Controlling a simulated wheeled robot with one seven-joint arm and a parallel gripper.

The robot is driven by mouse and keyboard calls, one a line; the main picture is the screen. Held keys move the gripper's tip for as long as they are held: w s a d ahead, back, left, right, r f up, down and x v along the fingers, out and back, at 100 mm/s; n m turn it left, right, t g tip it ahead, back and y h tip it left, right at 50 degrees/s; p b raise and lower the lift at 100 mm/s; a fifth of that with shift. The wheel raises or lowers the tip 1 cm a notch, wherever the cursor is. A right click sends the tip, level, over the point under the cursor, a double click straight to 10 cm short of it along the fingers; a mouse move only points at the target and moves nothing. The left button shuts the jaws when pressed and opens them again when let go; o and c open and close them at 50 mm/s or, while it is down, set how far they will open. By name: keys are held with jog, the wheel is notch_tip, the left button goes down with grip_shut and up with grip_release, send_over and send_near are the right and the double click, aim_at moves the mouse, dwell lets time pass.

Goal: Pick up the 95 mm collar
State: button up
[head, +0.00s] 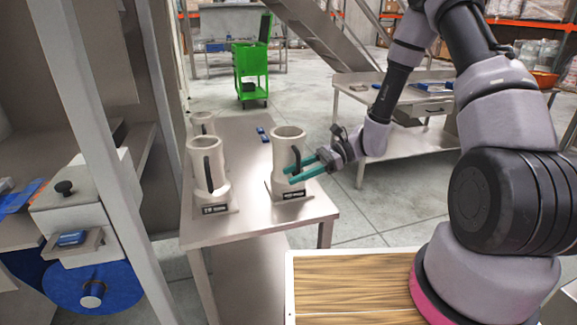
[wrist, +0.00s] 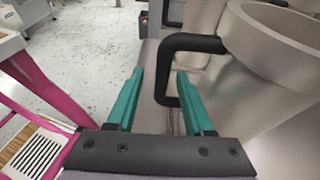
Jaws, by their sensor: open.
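Three beige, jug-like collars with black handles stand upright on a metal table: one at the front right (head: 287,150), one at the front left (head: 203,165) and one behind at the left (head: 202,124). The front two stand on plates with small dark labels, too small to read, so I cannot tell which is 95 mm. My gripper (head: 290,175) is open, its teal fingers at the handle of the front right collar. In the wrist view the black handle (wrist: 166,80) shows between the two fingers (wrist: 160,78), with the collar's wall (wrist: 245,75) close on the right. Contact is not clear.
The metal table (head: 245,226) has free room at its front edge. Blue items (head: 263,135) lie behind the collars. A grey post (head: 90,130) and a machine with a blue wheel (head: 92,288) stand at left. A green cart (head: 250,70) is farther back.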

jog(key=x, duration=0.2)
jog(key=shift+s+a, duration=0.1)
jog(key=shift+a, duration=0.15)
grip_shut()
dwell(1.2)
